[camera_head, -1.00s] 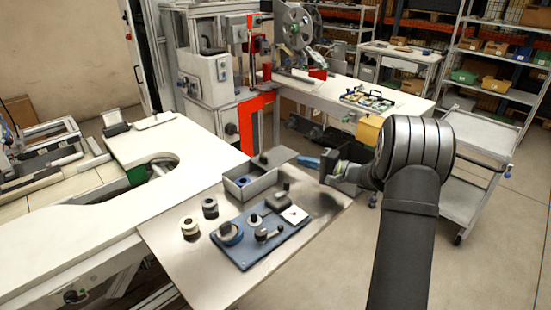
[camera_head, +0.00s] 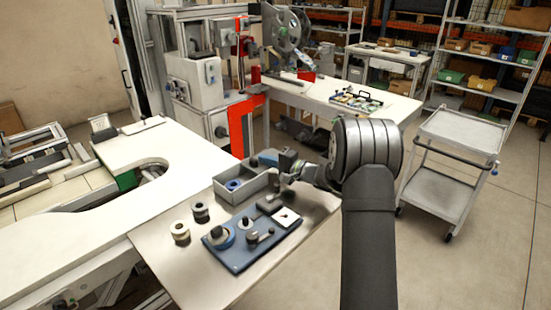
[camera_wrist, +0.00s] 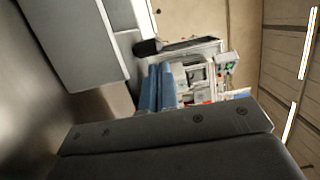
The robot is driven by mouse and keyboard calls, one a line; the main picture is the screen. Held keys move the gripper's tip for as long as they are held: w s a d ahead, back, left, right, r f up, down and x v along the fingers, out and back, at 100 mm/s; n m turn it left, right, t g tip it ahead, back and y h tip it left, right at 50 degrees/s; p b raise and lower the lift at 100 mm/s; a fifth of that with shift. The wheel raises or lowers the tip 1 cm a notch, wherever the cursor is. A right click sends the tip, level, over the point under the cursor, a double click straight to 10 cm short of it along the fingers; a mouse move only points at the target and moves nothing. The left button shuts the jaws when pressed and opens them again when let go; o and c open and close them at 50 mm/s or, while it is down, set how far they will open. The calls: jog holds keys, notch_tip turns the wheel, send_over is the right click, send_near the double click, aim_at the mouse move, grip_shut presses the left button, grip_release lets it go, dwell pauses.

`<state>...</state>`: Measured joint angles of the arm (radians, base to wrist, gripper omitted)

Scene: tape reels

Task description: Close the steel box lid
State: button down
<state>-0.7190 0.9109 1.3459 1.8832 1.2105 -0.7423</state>
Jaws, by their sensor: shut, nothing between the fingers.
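The grey steel box (camera_head: 228,196) stands open at the back edge of the metal worktop, with a blue-rimmed reel (camera_head: 234,185) inside. My gripper (camera_head: 262,160) is shut and empty, at the back right of the box beside its lid. The lid is mostly hidden behind the gripper in the head view, and I cannot tell whether they touch. In the wrist view, the blue fingers (camera_wrist: 160,72) are together. A dark knob (camera_wrist: 148,46) lies just beyond their tips. A large grey panel fills the upper left there; I cannot tell whether it is lid or box.
A blue fixture plate (camera_head: 238,260) with several parts lies in front of the box. The worktop's front area (camera_head: 170,265) is clear. A grey cart (camera_head: 455,135) stands at right.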

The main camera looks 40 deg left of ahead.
jog(key=shift+s, duration=0.25)
